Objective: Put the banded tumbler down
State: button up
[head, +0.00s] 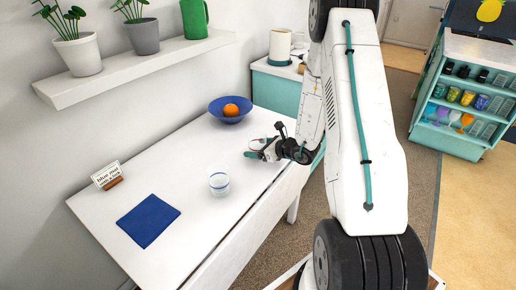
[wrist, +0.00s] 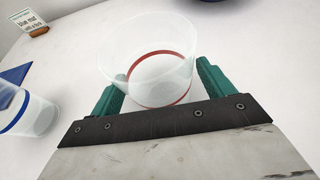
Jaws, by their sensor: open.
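A clear tumbler with a red band (wrist: 150,60) stands between the two green fingers of my gripper (wrist: 160,72) in the wrist view. My gripper is open around it. In the head view my gripper (head: 261,150) is low over the white table's right edge, and the red-banded tumbler is partly hidden there. A second clear tumbler, with a blue band (head: 218,183), stands upright on the table to the left and nearer. It also shows at the left edge of the wrist view (wrist: 30,115).
A blue mat (head: 148,220) lies on the white table (head: 195,155), with a small sign (head: 107,175) starting "blue mat" behind it. A blue bowl (head: 230,117) holding an orange stands at the table's far end. A shelf (head: 140,65) with plants hangs above. Table between mat and bowl is clear.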

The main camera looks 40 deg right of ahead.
jog(key=shift+r, duration=0.2)
jog(key=v, duration=1.1)
jog(key=shift+s+d, duration=0.1)
jog(key=shift+s, duration=0.15)
jog(key=shift+s+r, duration=0.1)
jog(key=shift+r, duration=0.2)
jog(key=s+a+r+n+g+y, duration=0.35)
jog(key=a+r+n, duration=0.45)
jog(key=a, duration=0.3)
jog(key=s+a+r+n+g+y, duration=0.2)
jog(key=a+r+n+g, duration=0.3)
jog(key=a+r+n, duration=0.4)
jog(key=s+a+r+n+g+h, duration=0.35)
jog(key=s+a+n, duration=0.3)
jog(key=s, duration=0.25)
jog(key=s+d+r+n+h, duration=0.2)
jog(key=s+n+h, duration=0.1)
jog(key=s+n, duration=0.1)
jog(key=s+d+r+n+h, duration=0.2)
jog(key=s+n+h, duration=0.1)
jog(key=s, duration=0.3)
jog(key=shift+r+n+t+h, duration=0.3)
jog(key=shift+n+t, duration=0.1)
jog(key=shift+n, duration=0.35)
